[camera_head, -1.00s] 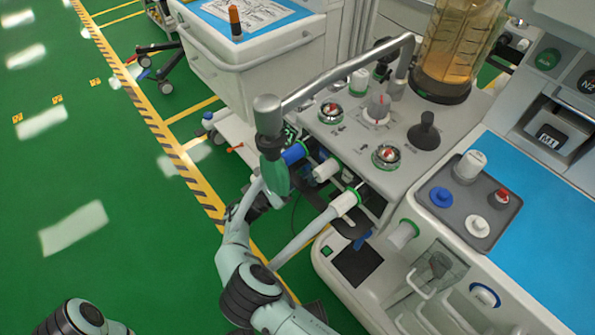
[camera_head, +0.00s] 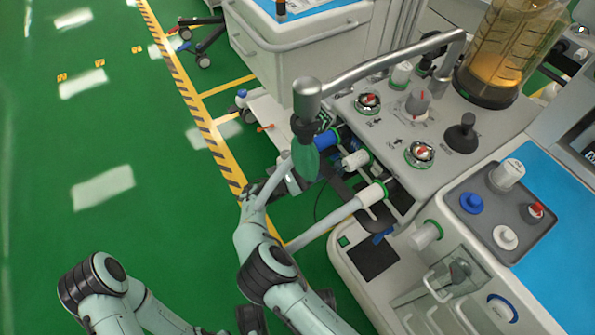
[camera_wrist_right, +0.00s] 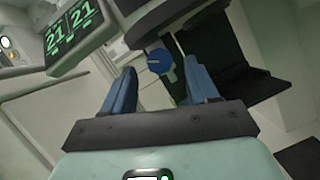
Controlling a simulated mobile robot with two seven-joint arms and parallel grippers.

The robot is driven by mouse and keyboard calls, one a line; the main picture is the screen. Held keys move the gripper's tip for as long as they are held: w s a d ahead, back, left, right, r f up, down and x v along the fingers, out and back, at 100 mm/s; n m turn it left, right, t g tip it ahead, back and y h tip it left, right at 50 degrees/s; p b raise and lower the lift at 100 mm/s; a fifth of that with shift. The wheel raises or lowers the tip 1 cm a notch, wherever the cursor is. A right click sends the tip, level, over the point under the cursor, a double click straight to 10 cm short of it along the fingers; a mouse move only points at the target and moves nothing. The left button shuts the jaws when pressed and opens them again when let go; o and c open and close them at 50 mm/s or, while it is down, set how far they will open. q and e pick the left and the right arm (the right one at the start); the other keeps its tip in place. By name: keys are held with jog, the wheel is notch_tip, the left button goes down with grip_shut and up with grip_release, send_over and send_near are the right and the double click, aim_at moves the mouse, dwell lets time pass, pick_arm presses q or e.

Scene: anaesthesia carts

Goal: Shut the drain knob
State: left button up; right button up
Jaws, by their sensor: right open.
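A round blue knob (camera_wrist_right: 160,62) with a pale line across its face shows in the right wrist view; I take it to be the drain knob. It sits on a short stem, between the fingertips and beyond them, with no contact visible. My right gripper (camera_wrist_right: 161,85) is open, a blue finger on each side of the knob's line. In the head view the right gripper (camera_head: 283,183) is low beside the anaesthesia machine, partly hidden by the green bag (camera_head: 305,160). I cannot clearly pick out the knob there. My left gripper is out of view; only its arm shows at lower left.
A metal arm (camera_head: 385,65) carrying the bag overhangs my right gripper. White hose ports (camera_head: 372,192) and a blue-ended port (camera_head: 325,140) jut out close by. A monitor (camera_wrist_right: 75,30) shows in the wrist view. Green floor (camera_head: 150,150) on the left is clear.

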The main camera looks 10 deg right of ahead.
jog(key=v, duration=1.1)
jog(key=shift+a, duration=0.2)
jog(key=shift+s+f, duration=0.1)
